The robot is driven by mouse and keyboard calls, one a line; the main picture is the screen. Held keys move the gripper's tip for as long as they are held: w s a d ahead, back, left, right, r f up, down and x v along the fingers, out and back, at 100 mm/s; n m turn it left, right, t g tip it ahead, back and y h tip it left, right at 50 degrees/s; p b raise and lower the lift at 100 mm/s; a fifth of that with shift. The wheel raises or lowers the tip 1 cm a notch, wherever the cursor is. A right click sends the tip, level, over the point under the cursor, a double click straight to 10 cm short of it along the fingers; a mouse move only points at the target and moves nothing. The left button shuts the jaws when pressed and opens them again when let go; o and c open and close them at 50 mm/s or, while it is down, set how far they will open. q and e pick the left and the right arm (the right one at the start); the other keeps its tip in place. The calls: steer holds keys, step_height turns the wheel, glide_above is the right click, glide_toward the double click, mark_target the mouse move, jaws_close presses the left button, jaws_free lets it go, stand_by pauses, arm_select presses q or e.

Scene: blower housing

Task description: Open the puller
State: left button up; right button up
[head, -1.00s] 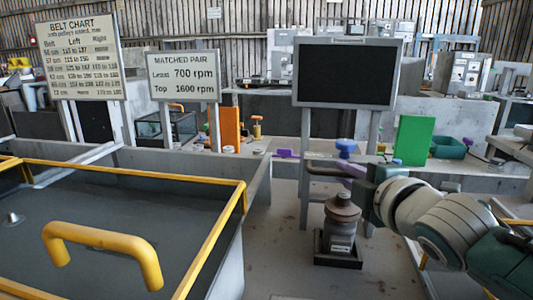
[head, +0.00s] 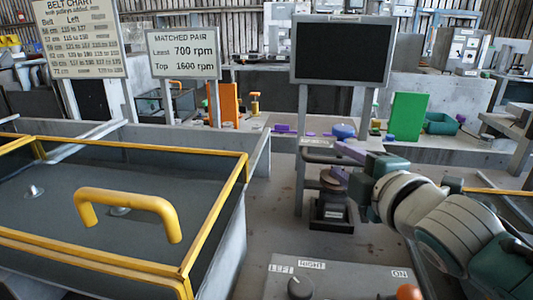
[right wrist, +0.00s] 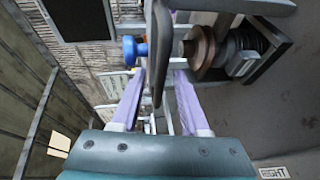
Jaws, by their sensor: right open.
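My right gripper (head: 340,149) reaches in from the right in the head view. Its two purple fingers are apart in the right wrist view (right wrist: 160,78). A grey bar (right wrist: 158,45) runs between them in that picture; I cannot tell whether they touch it. A blue knob (right wrist: 133,50) lies just beyond the left finger; in the head view the blue knob (head: 343,131) is just above the fingers. A dark brown stepped pulley (right wrist: 203,48) is right of the bar; it shows below the gripper in the head view (head: 333,182). I cannot tell which part is the puller. My left gripper is not in view.
A control panel (head: 335,279) with a dark knob and an orange button is at the bottom. A yellow-railed bin (head: 238,180) with a thick yellow handle (head: 130,200) fills the left. A dark screen (head: 342,50) stands behind the gripper. A green block (head: 406,117) stands on the back bench.

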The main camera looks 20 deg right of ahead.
steer(key=shift+s, duration=0.1)
steer(key=shift+s, duration=0.25)
steer(key=v, duration=0.9)
steer(key=shift+s+p, duration=0.2)
steer(key=shift+p, duration=0.15)
